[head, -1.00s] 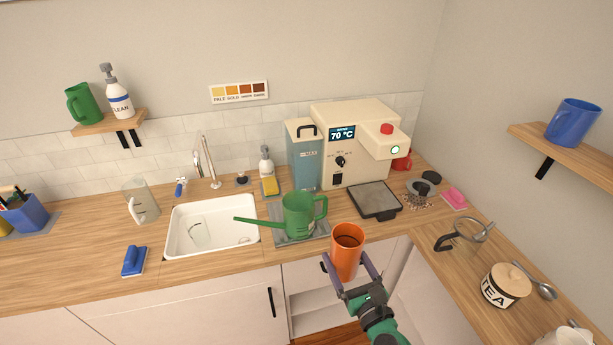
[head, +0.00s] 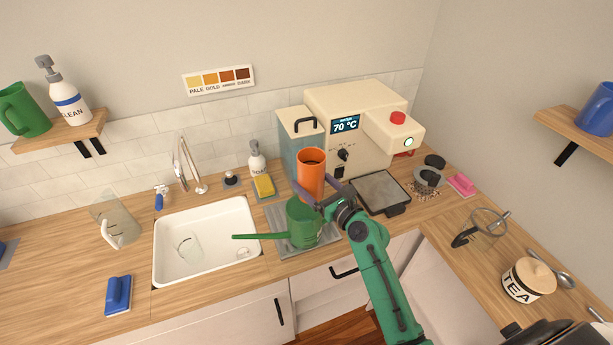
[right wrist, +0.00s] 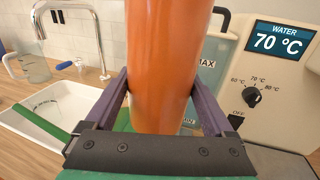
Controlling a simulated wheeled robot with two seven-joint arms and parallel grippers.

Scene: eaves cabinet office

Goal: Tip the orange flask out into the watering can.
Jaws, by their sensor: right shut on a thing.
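The orange flask (head: 311,170) is upright in my right gripper (head: 315,194), whose two fingers are shut around its lower part. In the right wrist view the flask (right wrist: 165,65) fills the middle, between the purple fingers. The green watering can (head: 302,225) stands on a grey mat beside the sink, its long spout pointing left over the sink's edge. In the head view the flask shows just above and behind the can, and my gripper hides part of the can's right side. The flask's contents cannot be seen. My left gripper is out of view.
The white sink (head: 206,245) lies left of the can. The cream water machine (head: 365,135) and a blue-grey container (head: 297,135) stand close behind the flask. A dark flat plate (head: 381,190) lies to the right. Counter left of the sink is partly clear.

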